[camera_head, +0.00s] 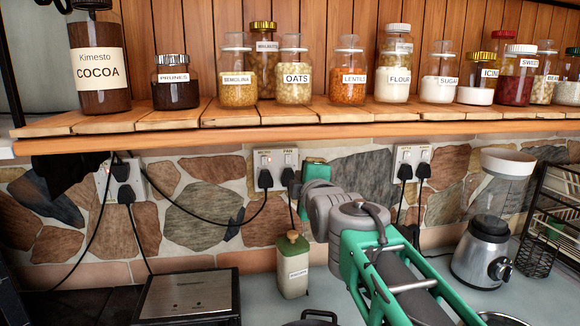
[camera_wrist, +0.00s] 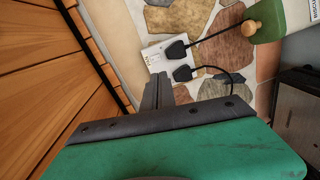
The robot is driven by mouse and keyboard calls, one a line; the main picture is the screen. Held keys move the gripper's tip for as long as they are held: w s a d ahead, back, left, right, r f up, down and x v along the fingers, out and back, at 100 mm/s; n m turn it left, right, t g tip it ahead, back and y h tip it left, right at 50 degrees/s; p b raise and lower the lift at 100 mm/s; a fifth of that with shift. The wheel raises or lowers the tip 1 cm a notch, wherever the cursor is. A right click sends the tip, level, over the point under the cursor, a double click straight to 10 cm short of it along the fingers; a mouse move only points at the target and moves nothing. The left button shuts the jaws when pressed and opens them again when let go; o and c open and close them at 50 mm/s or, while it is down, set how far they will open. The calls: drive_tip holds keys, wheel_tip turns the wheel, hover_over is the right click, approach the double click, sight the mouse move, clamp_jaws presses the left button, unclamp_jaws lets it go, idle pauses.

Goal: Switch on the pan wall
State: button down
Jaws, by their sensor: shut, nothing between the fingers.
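The double wall socket (camera_head: 276,170) sits on the stone wall below the shelf, with two black plugs in it. Its small labels look like MICRO on the left and PAN on the right. The same kind of white socket shows in the wrist view (camera_wrist: 153,57) with two plugs. My gripper (camera_head: 306,186) is just right of this socket in the head view. In the wrist view my shut, empty gripper fingers (camera_wrist: 158,80) point at the socket's edge, beside the lower plug. Whether they touch it cannot be told. The switch rocker positions are too small to read.
The wooden shelf (camera_head: 200,122) with several labelled jars overhangs the wall above the sockets. Another double socket (camera_head: 412,168) is to the right. A green-and-cream canister (camera_head: 293,268) stands below my gripper, and a blender (camera_head: 488,235) stands at right. Black cords hang from the plugs.

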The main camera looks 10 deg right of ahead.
sight(288, 163)
drive_tip(key=shift+r+n, duration=0.1)
drive_tip(key=shift+n, duration=0.6)
drive_tip(key=w+p, duration=0.2)
drive_tip(key=w, duration=0.2)
drive_tip(key=w+f+p, duration=0.1)
drive_tip(key=w+p, duration=0.1)
drive_tip(key=w, duration=0.3)
drive_tip(key=w+p, duration=0.2)
drive_tip(key=w, duration=0.2)
drive_tip(key=shift+w+f, duration=0.15)
drive_tip(key=shift+f, duration=0.1)
drive_tip(key=shift+w+f, duration=0.1)
drive_tip(key=shift+w, duration=0.2)
